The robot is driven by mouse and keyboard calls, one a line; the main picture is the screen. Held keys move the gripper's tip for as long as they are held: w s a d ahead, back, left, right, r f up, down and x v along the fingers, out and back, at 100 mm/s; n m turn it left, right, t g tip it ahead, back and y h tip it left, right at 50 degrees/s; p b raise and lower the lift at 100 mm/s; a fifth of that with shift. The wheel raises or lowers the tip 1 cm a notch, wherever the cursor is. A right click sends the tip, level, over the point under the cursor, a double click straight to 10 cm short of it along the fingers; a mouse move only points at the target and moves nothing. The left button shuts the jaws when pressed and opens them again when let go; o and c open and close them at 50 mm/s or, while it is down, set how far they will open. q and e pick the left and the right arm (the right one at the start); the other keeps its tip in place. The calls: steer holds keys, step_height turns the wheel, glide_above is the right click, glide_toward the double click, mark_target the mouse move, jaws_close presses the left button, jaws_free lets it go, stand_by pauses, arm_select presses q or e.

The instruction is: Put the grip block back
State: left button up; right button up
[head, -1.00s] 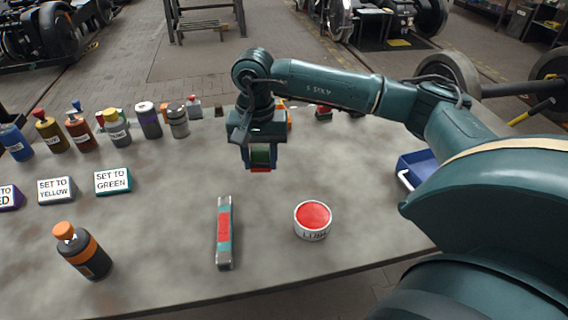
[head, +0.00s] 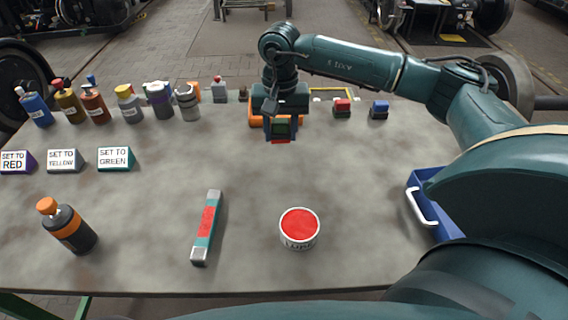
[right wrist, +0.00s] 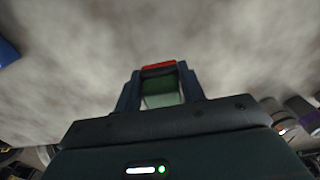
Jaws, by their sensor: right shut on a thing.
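My right gripper (head: 281,131) is shut on a small green block with a red end, the grip block (head: 282,128). It holds the block above the back middle of the table, red end down. In the right wrist view the grip block (right wrist: 160,92) sits between the two fingers, its red end outermost, over blurred grey tabletop. An orange object (head: 262,113) shows partly behind the gripper; its shape is mostly hidden. My left gripper is not in view.
A blue tray (head: 430,205) is at the right. Bottles and sign blocks line the left. A red block (head: 342,107) and a blue block (head: 379,109) stand at the back.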

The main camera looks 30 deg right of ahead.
mark_target(281, 171)
step_height(281, 171, down, 10)
steer(key=shift+r+p, duration=0.2)
steer(key=shift+p, duration=0.45)
steer(key=shift+f, duration=0.1)
steer(key=o, duration=0.9)
step_height(281, 171, up, 12)
steer(key=shift+r+b, duration=0.15)
steer(key=shift+b, duration=0.8)
